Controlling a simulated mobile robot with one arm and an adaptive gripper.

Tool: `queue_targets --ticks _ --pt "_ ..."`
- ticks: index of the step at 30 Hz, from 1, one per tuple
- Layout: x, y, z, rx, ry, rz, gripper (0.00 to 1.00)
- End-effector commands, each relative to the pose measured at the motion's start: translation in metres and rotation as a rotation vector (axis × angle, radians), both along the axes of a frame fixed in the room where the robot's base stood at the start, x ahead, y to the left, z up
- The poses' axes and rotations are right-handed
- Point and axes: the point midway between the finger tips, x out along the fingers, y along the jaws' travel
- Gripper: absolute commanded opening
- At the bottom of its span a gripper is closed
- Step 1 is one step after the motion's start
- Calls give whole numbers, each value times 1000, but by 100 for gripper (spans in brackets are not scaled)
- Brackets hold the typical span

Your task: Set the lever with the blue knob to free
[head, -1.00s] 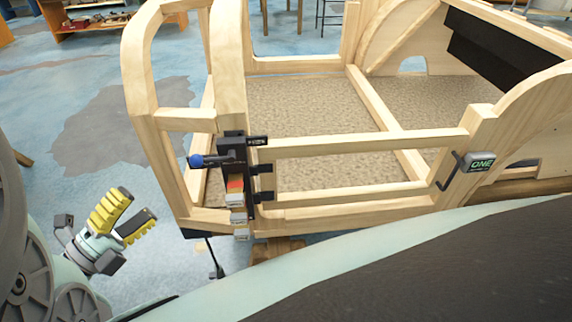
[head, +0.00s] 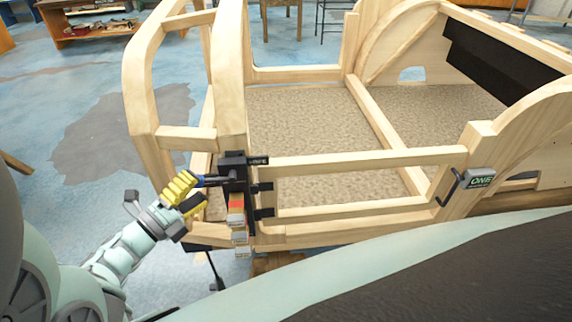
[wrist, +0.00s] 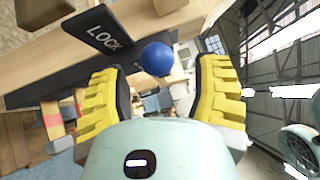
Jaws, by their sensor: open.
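The blue knob (wrist: 157,58) shows between the spread yellow fingertips of my gripper (wrist: 158,82) in the wrist view, with a gap on each side. In the head view only a sliver of the blue knob (head: 200,182) shows past the fingers of my gripper (head: 196,191). The dark lever (head: 214,180) points left from a black bracket (head: 237,178) on the wooden post. A black plate lettered LOCK (wrist: 103,38) lies left of the knob in the wrist view. My gripper is open and empty. Whether a finger touches the knob cannot be told.
The wooden bodyframe (head: 230,110) stands around the lever. Blue floor left of the frame is open.

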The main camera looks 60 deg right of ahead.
Motion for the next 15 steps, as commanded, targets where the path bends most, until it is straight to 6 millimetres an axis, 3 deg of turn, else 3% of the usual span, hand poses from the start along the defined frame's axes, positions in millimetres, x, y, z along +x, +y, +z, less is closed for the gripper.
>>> queue_targets --ticks 6,15 --pt "-3 -25 5 -2 0 -4 63" --pt "-4 -30 4 0 -2 -4 63"
